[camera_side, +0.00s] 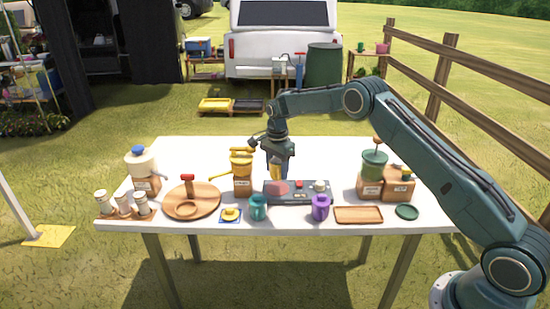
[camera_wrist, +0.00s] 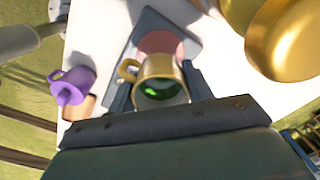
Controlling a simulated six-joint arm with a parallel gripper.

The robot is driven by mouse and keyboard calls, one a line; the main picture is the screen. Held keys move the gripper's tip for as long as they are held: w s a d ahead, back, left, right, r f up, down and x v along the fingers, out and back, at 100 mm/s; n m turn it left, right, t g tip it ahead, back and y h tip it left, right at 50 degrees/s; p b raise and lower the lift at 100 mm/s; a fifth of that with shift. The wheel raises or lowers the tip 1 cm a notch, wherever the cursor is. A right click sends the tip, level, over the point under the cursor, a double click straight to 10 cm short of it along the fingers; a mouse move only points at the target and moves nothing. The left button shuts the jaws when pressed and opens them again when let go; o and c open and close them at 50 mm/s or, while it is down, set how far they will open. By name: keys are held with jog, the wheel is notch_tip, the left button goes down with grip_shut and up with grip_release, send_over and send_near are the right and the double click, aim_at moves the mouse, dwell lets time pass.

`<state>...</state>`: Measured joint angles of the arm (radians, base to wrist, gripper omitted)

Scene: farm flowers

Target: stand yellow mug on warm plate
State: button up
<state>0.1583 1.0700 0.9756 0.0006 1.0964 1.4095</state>
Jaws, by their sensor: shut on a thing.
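The yellow mug (camera_wrist: 150,72) is between the two fingers of my gripper (camera_wrist: 160,90) in the wrist view, its handle toward the upper left and something green inside. In the side view my gripper (camera_side: 277,160) points down and the mug (camera_side: 276,173) shows partly below it. The warm plate is a reddish disc (camera_side: 277,188) on the left of a dark slab with knobs. The disc (camera_wrist: 160,42) shows beyond the mug in the wrist view. The mug is at or just behind the disc in the side view; I cannot tell whether it touches.
A yellow grinder (camera_side: 241,168) stands close left of my gripper. A teal mug (camera_side: 258,208) and a purple mug (camera_side: 320,208) stand in front of the slab. A wooden tray (camera_side: 358,215) and a green grinder (camera_side: 374,168) are to the right. The table's back strip is clear.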

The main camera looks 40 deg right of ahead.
aim_at(277, 179)
jog(key=shift+f, duration=2.1)
jog(key=shift+f, duration=0.15)
jog(key=o, duration=1.1)
jog(key=shift+r, duration=6.15)
